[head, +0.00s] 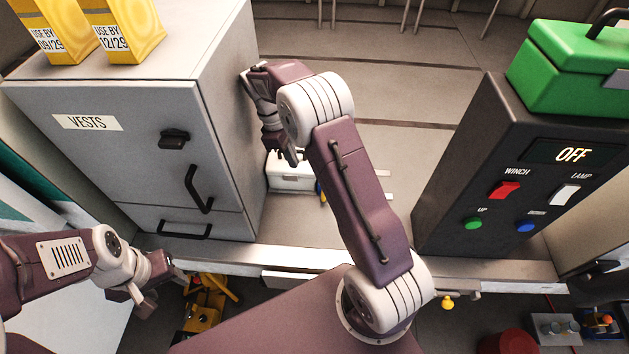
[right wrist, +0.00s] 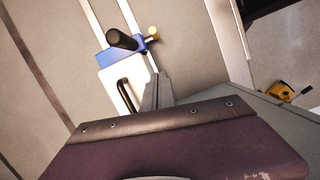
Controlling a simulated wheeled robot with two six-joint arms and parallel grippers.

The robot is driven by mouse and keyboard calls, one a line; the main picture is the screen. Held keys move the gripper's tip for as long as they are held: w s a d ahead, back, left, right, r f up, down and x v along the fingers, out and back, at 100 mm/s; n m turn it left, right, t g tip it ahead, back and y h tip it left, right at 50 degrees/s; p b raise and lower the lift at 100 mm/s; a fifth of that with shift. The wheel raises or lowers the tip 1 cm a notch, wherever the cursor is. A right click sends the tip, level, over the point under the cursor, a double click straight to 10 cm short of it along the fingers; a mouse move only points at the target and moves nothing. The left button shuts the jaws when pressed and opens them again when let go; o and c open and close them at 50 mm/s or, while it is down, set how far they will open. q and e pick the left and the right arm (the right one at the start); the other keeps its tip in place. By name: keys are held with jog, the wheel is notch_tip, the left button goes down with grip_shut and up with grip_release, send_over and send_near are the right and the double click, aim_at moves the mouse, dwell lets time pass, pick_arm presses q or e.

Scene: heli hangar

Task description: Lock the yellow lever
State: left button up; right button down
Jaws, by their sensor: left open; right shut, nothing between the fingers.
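A blue block (right wrist: 122,52) with a black knob (right wrist: 122,39) and a small yellow part (right wrist: 154,33) sits on pale rails in the right wrist view. The yellow part looks like a lever end; whether it is locked I cannot tell. In the head view the blue and yellow (head: 320,192) show only as a sliver behind my right arm. My right gripper (head: 293,157) is shut and empty, above a white box and apart from the blue block; its fingers (right wrist: 157,92) also show in the wrist view. My left gripper (head: 167,292) is open and empty at lower left.
A white box (head: 288,178) with a dark handle stands beside the blue block. A grey VESTS cabinet (head: 120,150) is left, a dark control box (head: 480,170) reading OFF right. A yellow device (head: 205,305) lies low near my left gripper. Floor (head: 410,70) beyond is clear.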

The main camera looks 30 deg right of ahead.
jog(key=shift+f, duration=0.1)
jog(key=s+d+f+p, duration=0.4)
jog(key=d+f+p, duration=0.1)
jog(key=f, duration=0.4)
jog(key=shift+s+f, duration=0.2)
jog(key=shift+s, duration=0.05)
jog(key=shift+w+a, duration=0.1)
